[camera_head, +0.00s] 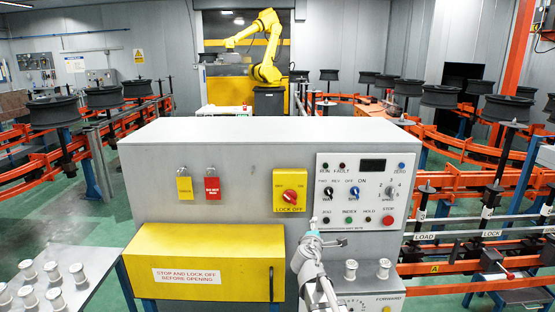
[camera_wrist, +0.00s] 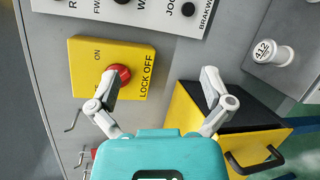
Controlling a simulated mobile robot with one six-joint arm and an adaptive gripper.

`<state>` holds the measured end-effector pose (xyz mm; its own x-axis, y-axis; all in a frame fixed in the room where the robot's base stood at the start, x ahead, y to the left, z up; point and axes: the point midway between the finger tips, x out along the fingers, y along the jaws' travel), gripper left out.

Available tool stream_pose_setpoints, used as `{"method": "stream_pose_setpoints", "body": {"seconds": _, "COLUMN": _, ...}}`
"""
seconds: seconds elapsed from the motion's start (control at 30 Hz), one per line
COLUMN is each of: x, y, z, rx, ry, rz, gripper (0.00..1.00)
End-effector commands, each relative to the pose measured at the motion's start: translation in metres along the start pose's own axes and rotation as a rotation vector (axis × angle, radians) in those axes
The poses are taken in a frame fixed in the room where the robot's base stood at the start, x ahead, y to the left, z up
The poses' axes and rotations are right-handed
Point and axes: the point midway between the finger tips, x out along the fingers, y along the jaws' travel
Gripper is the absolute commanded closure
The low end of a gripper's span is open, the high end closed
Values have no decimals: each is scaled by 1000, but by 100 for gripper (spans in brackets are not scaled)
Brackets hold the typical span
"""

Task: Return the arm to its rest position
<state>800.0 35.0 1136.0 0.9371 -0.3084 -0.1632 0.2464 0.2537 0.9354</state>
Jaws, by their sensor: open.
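My gripper (camera_head: 314,224) is in front of the grey console, below and right of the yellow lock-off switch (camera_head: 290,179). My arm reaches up to it from the bottom of the head view. In the wrist view the gripper (camera_wrist: 161,82) is open, with its two grey fingers wide apart and nothing between them. The switch's red knob (camera_wrist: 122,73) shows beside the left fingertip there; I cannot tell whether they touch.
The grey console (camera_head: 230,145) has a white control panel (camera_head: 340,165) and a protruding yellow cover (camera_head: 215,262). White spools (camera_head: 351,269) stand at its lower right, others on the left table (camera_head: 98,262). Orange conveyors (camera_head: 455,180) and a yellow robot (camera_head: 262,50) stand behind.

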Motion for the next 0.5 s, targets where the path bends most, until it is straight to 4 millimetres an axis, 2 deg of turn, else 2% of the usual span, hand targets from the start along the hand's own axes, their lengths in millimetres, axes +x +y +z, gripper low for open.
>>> {"method": "stream_pose_setpoints", "body": {"seconds": 0.03, "x": -5, "y": -14, "z": 14, "rx": 82, "ry": -35, "rz": -57, "gripper": 0}}
{"method": "stream_pose_setpoints", "body": {"seconds": 0.2, "x": -21, "y": -65, "z": 47, "rx": 373, "ry": -154, "rz": -269, "gripper": 0}}
{"method": "stream_pose_setpoints", "body": {"seconds": 0.37, "x": -47, "y": -113, "z": 64, "rx": 627, "ry": -268, "rz": -479, "gripper": 0}}
{"method": "stream_pose_setpoints", "body": {"seconds": 0.5, "x": -78, "y": -152, "z": 70, "rx": 827, "ry": -370, "rz": -674, "gripper": 0}}
